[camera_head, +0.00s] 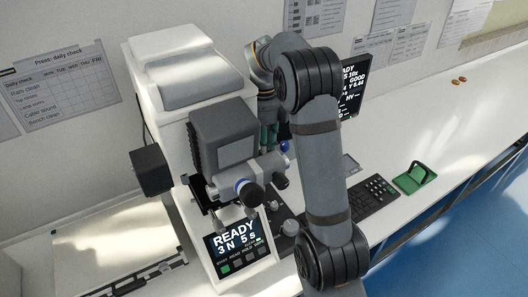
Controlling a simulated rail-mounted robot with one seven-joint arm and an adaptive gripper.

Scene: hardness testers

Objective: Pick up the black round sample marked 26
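I cannot make out a black round sample marked 26 in the head view. My arm reaches up across the middle and bends down behind the white hardness tester (160,110). My gripper (268,136) is partly visible in the narrow gap between the tester and my forearm, pointing down. Its fingertips are too small and too covered to tell whether they are open or shut, or whether they hold anything. The bench area under it is hidden by the tester and my arm.
The tester's screen (235,243) reads READY. A dark monitor (352,85) stands behind my arm. A black keyboard (371,198) and a green object (415,177) lie to the right. Small reddish and yellowish round pieces (459,80) lie far right. The white bench (440,130) between is mostly clear.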

